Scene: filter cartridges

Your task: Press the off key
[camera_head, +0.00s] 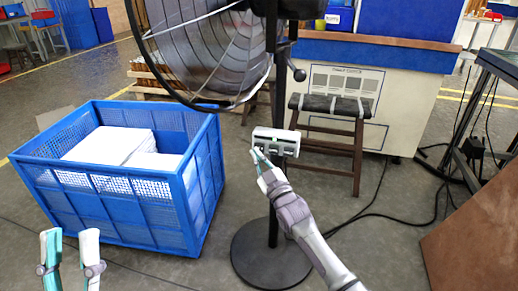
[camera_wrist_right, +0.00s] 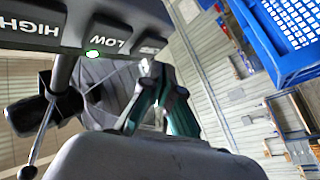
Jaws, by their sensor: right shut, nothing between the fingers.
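The control box (camera_head: 277,141) is a pale unit on the fan's pole in the head view. In the right wrist view its dark keys show upside down: the HIGH key (camera_wrist_right: 35,28), the LOW key (camera_wrist_right: 110,38) and a third key (camera_wrist_right: 150,44), whose lettering is too foreshortened to read surely. Contact cannot be told. My left gripper (camera_head: 70,238) is open and empty at lower left.
The fan's caged head (camera_head: 215,50) is above the box, and its round base (camera_head: 270,258) is on the floor. A blue crate (camera_head: 130,205) with white contents stands left. A wooden stool (camera_head: 330,125) stands behind the box. Cables lie on the floor to the right.

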